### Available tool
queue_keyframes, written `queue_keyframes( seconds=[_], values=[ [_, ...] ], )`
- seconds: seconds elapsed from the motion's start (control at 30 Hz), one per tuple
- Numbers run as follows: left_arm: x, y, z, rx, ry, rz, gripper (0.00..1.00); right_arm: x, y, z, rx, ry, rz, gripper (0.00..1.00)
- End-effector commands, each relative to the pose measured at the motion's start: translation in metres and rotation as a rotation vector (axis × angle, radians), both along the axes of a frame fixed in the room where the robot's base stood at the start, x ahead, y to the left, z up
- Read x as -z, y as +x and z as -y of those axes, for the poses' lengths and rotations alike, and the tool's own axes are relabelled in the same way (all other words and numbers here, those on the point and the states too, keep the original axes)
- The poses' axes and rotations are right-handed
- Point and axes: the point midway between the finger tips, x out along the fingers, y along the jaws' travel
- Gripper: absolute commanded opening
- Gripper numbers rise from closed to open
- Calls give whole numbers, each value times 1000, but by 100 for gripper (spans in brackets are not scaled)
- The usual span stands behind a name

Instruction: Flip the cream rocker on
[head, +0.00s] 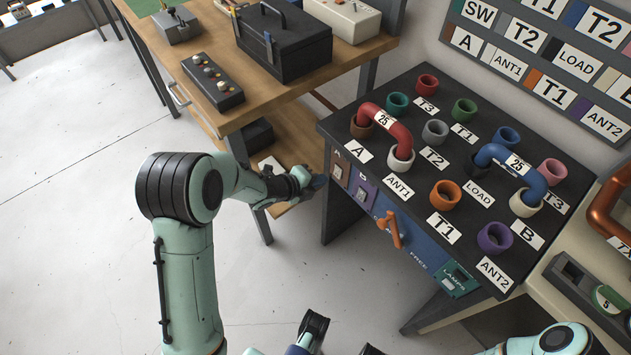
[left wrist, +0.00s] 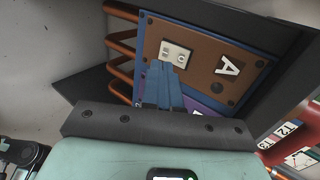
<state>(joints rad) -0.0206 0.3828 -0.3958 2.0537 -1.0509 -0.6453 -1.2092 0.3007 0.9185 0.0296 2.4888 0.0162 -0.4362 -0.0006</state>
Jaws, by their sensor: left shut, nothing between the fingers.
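The cream rocker (left wrist: 177,52) is set in a brown panel marked A (left wrist: 200,62) in the left wrist view, with I and O marks on its face. In the head view the brown panel (head: 339,167) is at the left of the black bench's front, with a small pale rocker on it. My left gripper (left wrist: 163,78) is shut and empty. Its blue fingertips are just below the rocker in the wrist picture and overlap the panel; I cannot tell if they touch. In the head view the left gripper (head: 318,183) is beside the panel. My right gripper cannot be made out clearly at the bottom edge.
A purple panel B (head: 362,190), with another rocker, and an orange handle (head: 390,230) sit right of the brown panel. The bench top (head: 455,125) holds coloured sockets and two U-shaped links. A wooden workbench (head: 215,110) stands to the left. Copper-coloured pipes (left wrist: 122,45) run beside the panel.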

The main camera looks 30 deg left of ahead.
Motion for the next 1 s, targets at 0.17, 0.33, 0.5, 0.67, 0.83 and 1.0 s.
queue_keyframes(
  seconds=[0.17, 0.33, 0.5, 0.67, 0.83, 1.0],
  values=[
    [-30, -34, -16, -4, 0, 4, 0, -8, -2, 0, -2, 2, -7, 68],
    [-48, -59, -25, -2, -1, 3, 0, -12, -4, 0, -4, 3, -15, 68],
    [-57, -72, -30, -1, 0, 2, 0, -15, -6, 0, -4, 4, -21, 68],
    [-58, -76, -32, 0, 0, 1, 0, -15, -7, 0, -5, 3, -22, 68],
    [-58, -76, -31, 0, 0, 1, 0, -15, -7, 0, -5, 3, -22, 68],
    [-54, -79, -34, -1, -3, 4, 0, -12, -5, 0, -3, 2, -19, 68]
  ],
)
